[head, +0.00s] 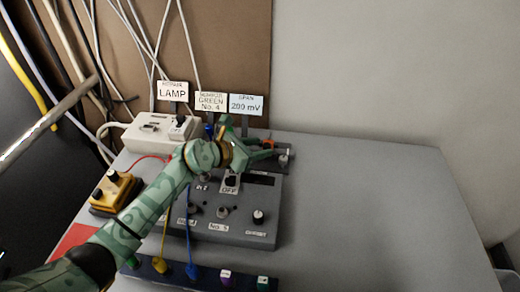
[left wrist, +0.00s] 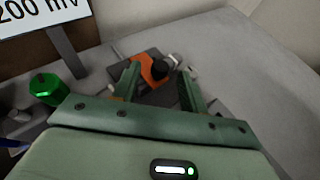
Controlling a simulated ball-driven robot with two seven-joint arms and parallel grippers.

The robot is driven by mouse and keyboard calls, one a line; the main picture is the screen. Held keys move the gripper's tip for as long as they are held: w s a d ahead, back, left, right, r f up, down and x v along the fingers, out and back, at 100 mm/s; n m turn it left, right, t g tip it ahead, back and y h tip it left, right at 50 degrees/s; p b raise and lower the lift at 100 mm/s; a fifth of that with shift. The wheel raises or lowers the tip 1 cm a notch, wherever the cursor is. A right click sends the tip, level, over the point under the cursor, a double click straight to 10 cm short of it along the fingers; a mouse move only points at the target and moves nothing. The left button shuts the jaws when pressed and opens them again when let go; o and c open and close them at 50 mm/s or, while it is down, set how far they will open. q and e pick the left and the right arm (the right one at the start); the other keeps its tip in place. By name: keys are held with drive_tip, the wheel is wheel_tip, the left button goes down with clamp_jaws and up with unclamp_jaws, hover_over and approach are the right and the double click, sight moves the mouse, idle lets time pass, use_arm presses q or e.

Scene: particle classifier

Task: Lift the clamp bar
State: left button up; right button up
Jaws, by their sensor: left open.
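A small dark clamp base (left wrist: 140,97) sits on the grey table beyond my left gripper. In the head view the orange piece (head: 268,142) shows only in part, behind my gripper. My left gripper (head: 272,152) is open above the back of the table. In the left wrist view its two green fingers stand on either side of the orange piece, with nothing seen gripped. Whether they touch it cannot be told. My right gripper is out of view.
A grey control box (head: 235,228) with knobs stands in front of the clamp. Labels reading LAMP (head: 172,91), GREEN No. 4 (head: 210,102) and 200 mV (head: 246,105) stand behind. A green-capped post (left wrist: 46,88) is left of the gripper. The table's right side (head: 390,200) is clear.

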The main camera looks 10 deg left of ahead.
use_arm(q)
drive_tip(key=shift+w+d+f, duration=0.15)
drive_tip(key=shift+w+d, duration=0.15)
clamp_jaws()
drive_tip(key=shift+w+a+r+n+g+p, duration=0.1)
drive_tip(key=shift+w+r+n+g+p, duration=0.15)
drive_tip(key=shift+r+p, duration=0.35)
drive_tip(key=shift+w+r+n+g+p, duration=0.15)
drive_tip(key=shift+r+g+p, duration=0.15)
drive_tip(key=shift+p, duration=0.5)
drive_tip(key=shift+w+r+n+g+y+p, duration=0.3)
drive_tip(key=shift+g+p, duration=0.25)
drive_tip(key=shift+w+r+n+g, duration=0.1)
drive_tip(key=shift+w+n+g, duration=0.25)
drive_tip(key=shift+g, duration=0.15)
drive_tip(key=shift+w+r+n+g+b, duration=0.15)
drive_tip(key=shift+w+n+g+b, duration=0.1)
drive_tip(key=shift+w+g+b, duration=0.35)
drive_tip(key=shift+r+g+b, duration=0.2)
drive_tip(key=shift+g+b, duration=0.2)
drive_tip(key=shift+w+r, duration=0.1)
